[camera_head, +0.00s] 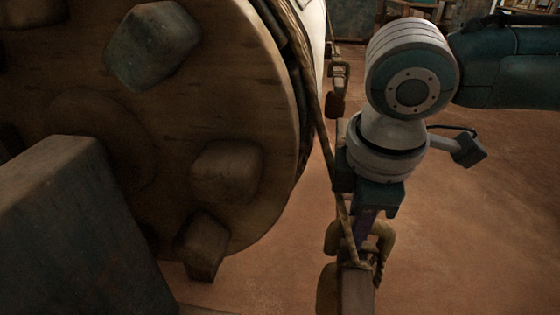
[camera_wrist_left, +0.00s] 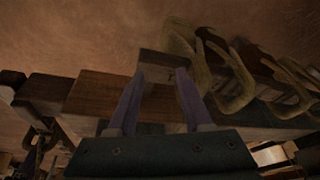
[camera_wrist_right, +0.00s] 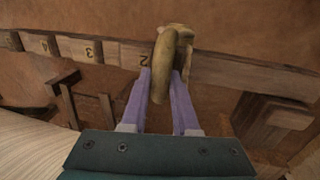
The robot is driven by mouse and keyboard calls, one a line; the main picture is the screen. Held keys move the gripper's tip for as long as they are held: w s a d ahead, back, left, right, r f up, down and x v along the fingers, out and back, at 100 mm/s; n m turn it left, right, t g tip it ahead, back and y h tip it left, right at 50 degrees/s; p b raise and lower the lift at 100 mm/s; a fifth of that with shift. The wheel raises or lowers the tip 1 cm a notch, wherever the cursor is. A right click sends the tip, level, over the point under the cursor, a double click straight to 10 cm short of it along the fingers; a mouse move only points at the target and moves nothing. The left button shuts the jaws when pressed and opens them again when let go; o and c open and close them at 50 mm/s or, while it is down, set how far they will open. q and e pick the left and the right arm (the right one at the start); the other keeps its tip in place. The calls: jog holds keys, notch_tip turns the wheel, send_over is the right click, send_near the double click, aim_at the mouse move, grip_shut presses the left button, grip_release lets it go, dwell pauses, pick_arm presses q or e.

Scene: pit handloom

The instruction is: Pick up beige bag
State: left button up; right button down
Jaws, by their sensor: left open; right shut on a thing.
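A beige bag (camera_wrist_right: 166,62), curved like a thick loop, is between the fingers of my right gripper (camera_wrist_right: 163,82) in the right wrist view. The gripper is shut on it, beside the mark 2 on a wooden beam. In the head view my right gripper (camera_head: 366,222) points down at the same bag (camera_head: 381,246), which is against the end of the beam (camera_head: 357,292). I cannot tell whether the beam still bears it. My left gripper (camera_wrist_left: 157,88) shows only in its own wrist view, open, with a wooden beam beyond its fingers.
Several similar beige loops (camera_wrist_left: 218,75) lie along the beam in the left wrist view. A large round wooden disc (camera_head: 230,110) with blocky pegs and a rope at its edge fills the left of the head view. A grey post (camera_head: 80,235) stands before it. Bare floor (camera_head: 470,230) lies right.

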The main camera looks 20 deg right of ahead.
jog(key=shift+w+r+p, duration=0.1)
jog(key=shift+r+p, duration=0.55)
jog(key=shift+r, duration=0.8)
jog(key=shift+d+f, duration=0.15)
jog(key=shift+d, duration=0.1)
jog(key=s+d+p, duration=0.3)
jog(key=s+d, duration=0.6)
jog(key=d, duration=0.5)
jog(key=shift+s+d, duration=0.2)
jog(key=shift+d, duration=0.2)
